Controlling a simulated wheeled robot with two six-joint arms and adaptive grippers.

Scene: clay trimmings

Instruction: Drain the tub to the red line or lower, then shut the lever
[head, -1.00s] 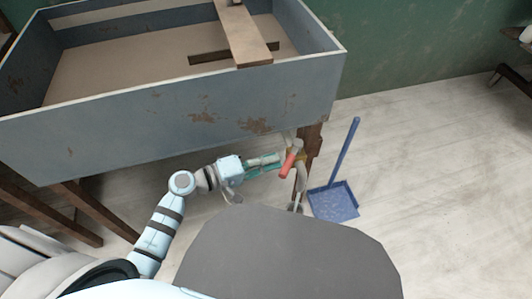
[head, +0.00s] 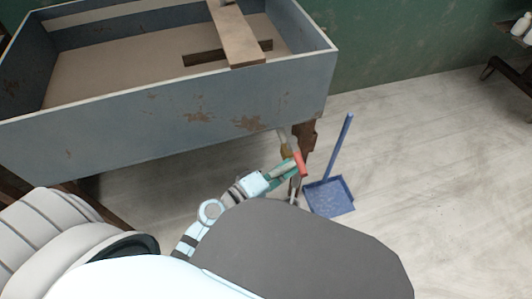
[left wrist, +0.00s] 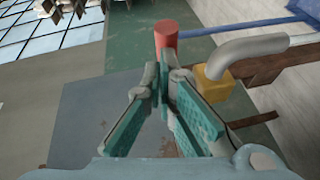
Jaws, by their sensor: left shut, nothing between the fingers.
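The blue-grey tub (head: 150,126) holds a flat tan surface well below its rim; I cannot make out a red line. Under its right end, a yellow valve body (left wrist: 212,82) sits on a grey pipe (left wrist: 250,50). The red lever (head: 299,163) hangs there, tilted with its lower end to the right; its red end (left wrist: 166,38) also shows in the left wrist view. My left gripper (head: 292,167) is shut and empty, its teal fingers right by the lever; contact is unclear. Its fingertips (left wrist: 163,75) meet in the wrist view. My right gripper is out of view.
A wooden plank (head: 234,38) crosses the tub, with a dark strip beneath it. A wooden leg (head: 305,138) stands just behind the valve. A blue dustpan (head: 330,196) with an upright handle is on the floor to the right.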

